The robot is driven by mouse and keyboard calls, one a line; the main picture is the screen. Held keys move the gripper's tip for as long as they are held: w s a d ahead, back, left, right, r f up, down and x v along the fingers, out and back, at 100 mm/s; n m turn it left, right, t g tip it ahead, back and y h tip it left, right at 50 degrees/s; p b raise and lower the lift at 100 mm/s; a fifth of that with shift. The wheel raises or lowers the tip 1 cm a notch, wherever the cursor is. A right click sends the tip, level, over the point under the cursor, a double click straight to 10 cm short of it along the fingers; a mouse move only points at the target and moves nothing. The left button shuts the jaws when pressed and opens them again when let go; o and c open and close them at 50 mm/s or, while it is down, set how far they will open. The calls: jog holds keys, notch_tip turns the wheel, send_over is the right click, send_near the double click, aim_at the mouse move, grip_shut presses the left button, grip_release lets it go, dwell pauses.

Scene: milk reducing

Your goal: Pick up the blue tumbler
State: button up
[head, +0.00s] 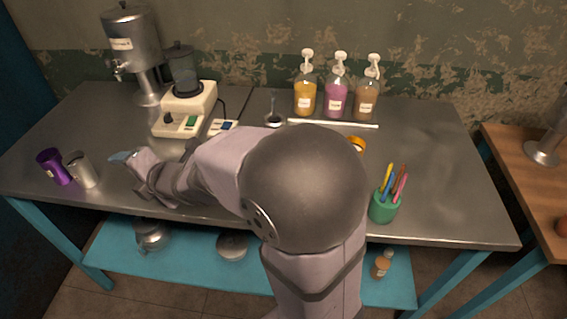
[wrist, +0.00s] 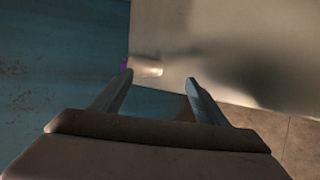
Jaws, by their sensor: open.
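I see no plainly blue tumbler; the nearest match is a shiny purple tumbler (head: 52,168) with a pale label, near the table's left front edge. A silver metal cup (head: 86,172) stands just right of it, between it and my gripper. My gripper (head: 118,156) is low over the table, to the right of the silver cup. In the wrist view my gripper (wrist: 160,78) has its two fingers apart with nothing between them. The silver cup (wrist: 148,67) shows small beyond the fingertips. A sliver of purple (wrist: 125,64) shows at its left edge; the rest is hidden.
The metal table (head: 440,190) holds a metal dispenser (head: 135,50), a blender-like machine (head: 186,105), several pump bottles (head: 336,95), a white bar (head: 335,124) and a green pen cup (head: 384,207). A lower blue shelf (head: 190,270) carries small pots. Bare tabletop lies behind the cups.

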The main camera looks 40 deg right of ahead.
jog(key=s+d+r+m+t+p, duration=0.1)
jog(key=s+d+m+p, duration=0.1)
jog(key=d+p, duration=0.65)
jog(key=s+d+r+m+p, duration=0.1)
jog(key=s+d+m+p, duration=0.3)
jog(key=d, duration=0.7)
jog(key=s+d+r+m+t+h+p, duration=0.6)
jog(key=s+d+r+m+p, duration=0.45)
jog(key=s+r+p, duration=0.45)
jog(key=s+d+f+m+g+h+b, duration=0.1)
jog(key=s+f+m+h+b, duration=0.1)
jog(key=f, duration=0.4)
jog(key=s+d+f+m+g+h+b, duration=0.1)
jog(key=s+f+m+h+b, duration=0.1)
jog(key=s+f+m, duration=0.3)
jog(key=s+d+f+m+g+h+b, duration=0.1)
jog(key=s+f+m+g+h+b, duration=0.1)
jog(key=f+m, duration=0.4)
jog(key=shift+s+d+f+h, duration=0.1)
jog(key=shift+s+f+h, duration=0.25)
jog(key=shift+f+h, duration=0.35)
jog(key=shift+s+d+f+h, duration=0.1)
jog(key=shift+s+f+h, duration=0.2)
jog(key=shift+f+h, duration=0.35)
jog(key=shift+w, duration=0.15)
jog(key=shift+x, duration=2.35)
